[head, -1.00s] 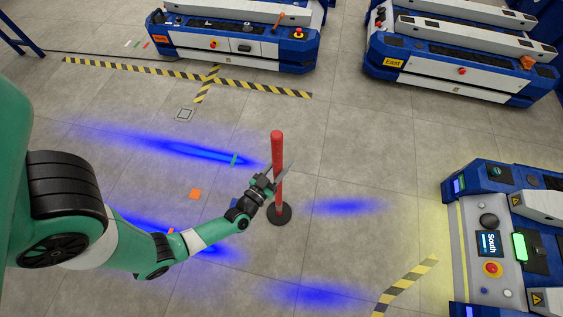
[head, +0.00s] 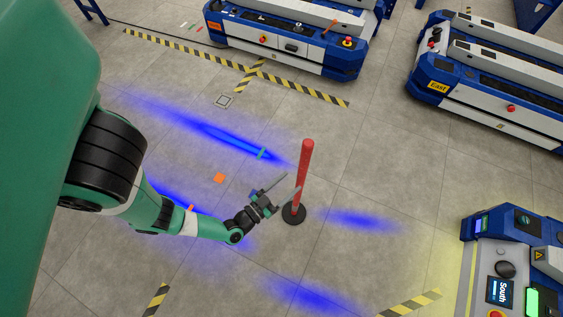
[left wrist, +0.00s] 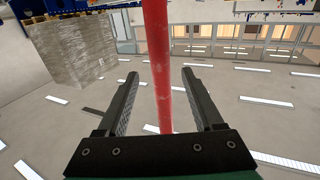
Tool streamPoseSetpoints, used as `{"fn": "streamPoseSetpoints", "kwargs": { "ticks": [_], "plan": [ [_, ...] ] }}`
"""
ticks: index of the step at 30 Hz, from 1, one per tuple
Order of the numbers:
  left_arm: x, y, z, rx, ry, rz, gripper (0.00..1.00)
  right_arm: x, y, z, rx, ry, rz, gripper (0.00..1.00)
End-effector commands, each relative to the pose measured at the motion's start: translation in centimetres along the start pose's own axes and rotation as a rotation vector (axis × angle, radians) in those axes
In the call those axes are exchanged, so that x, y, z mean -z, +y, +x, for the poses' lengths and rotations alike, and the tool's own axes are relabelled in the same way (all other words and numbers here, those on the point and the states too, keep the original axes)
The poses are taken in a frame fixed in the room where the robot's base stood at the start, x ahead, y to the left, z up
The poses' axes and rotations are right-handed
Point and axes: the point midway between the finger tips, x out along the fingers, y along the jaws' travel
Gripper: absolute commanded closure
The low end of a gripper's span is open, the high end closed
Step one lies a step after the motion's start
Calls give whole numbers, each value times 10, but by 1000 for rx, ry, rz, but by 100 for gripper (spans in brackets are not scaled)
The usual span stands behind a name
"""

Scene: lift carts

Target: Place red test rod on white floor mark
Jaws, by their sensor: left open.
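The red test rod (head: 304,165) stands upright on its round black base (head: 293,213) on the grey floor. My left gripper (head: 292,180) is open just left of the rod, around its mid height. In the left wrist view the rod (left wrist: 158,70) shows between the two spread fingers (left wrist: 160,80), with a gap on each side. I cannot tell how deep it stands between them. A small white mark (head: 183,25) lies on the floor at the upper left, beside green and red marks. My right gripper is not in view.
A cart (head: 285,40) stands at the back, the East cart (head: 480,90) at the right and the South cart (head: 510,265) at the lower right. Striped tape (head: 240,68), a square floor plate (head: 224,101) and an orange patch (head: 219,178) lie flat. Open floor surrounds the rod.

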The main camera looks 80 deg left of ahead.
Motion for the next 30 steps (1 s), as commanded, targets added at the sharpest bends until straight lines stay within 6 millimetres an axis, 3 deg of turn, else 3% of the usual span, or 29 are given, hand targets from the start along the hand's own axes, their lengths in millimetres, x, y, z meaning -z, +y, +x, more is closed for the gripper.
{"fn": "streamPoseSetpoints", "kwargs": {
  "ticks": [9, 26, 28, 30],
  "plan": [
    [0, 1, -24, -5, 0, -1, 32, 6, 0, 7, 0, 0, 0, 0],
    [0, 1, -26, 0, 0, -1, 32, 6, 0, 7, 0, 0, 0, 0],
    [4, 14, -22, -18, 4, -31, 32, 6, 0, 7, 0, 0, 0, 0],
    [15, 44, -12, -64, 15, -100, 32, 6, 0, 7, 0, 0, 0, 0]
  ]
}}
